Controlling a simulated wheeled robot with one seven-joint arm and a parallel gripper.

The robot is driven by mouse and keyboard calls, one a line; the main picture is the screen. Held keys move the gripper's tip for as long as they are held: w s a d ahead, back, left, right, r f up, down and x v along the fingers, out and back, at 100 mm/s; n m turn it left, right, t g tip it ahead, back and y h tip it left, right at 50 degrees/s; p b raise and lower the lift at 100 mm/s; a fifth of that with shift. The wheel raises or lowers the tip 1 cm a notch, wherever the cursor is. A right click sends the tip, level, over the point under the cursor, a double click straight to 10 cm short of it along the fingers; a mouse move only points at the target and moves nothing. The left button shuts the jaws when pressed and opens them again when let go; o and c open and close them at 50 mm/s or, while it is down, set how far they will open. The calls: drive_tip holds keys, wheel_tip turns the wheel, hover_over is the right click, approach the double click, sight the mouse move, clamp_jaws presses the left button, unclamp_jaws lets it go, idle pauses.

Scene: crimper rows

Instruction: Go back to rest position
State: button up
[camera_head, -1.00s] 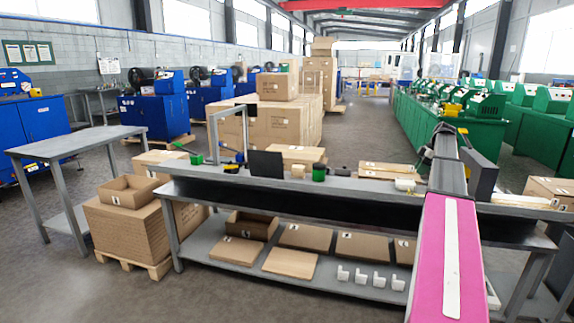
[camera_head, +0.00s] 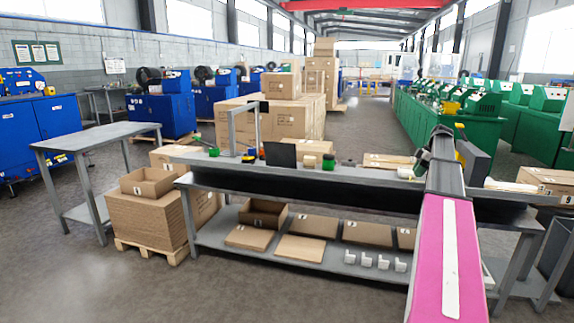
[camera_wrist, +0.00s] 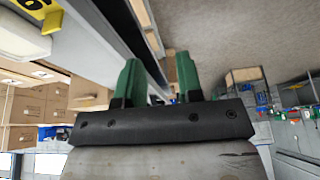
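My gripper (camera_wrist: 158,80) shows in the wrist view with its two green fingers apart. Nothing is held between them; a dark edge and grey floor show behind. In the head view my arm reaches forward over the right part of the grey workbench (camera_head: 230,180), and my gripper there is mostly hidden behind the arm.
The bench's lower shelf (camera_head: 225,258) holds flat cardboard, an open box (camera_head: 263,212) and several small white parts. A pallet of cardboard (camera_head: 148,222) stands left of the bench, beside a grey table (camera_head: 95,136). The floor at front left is clear.

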drive_tip(key=s+a+f+m+g+h, duration=0.1)
drive_tip(key=s+a+f+m, duration=0.4)
drive_tip(key=s+a+f, duration=0.6)
drive_tip(key=s+a+f+m+h, duration=0.2)
drive_tip(key=s+a+f+m, duration=0.4)
drive_tip(key=a+f, duration=1)
drive_tip(key=s+a+f+m+h, duration=0.1)
drive_tip(key=s+a+f+m, duration=0.2)
drive_tip(key=s+a, duration=0.6)
drive_tip(key=s+f, duration=0.1)
drive_tip(key=s, duration=0.2)
drive_tip(key=shift+s+a, duration=0.3)
drive_tip(key=shift+a, duration=0.1)
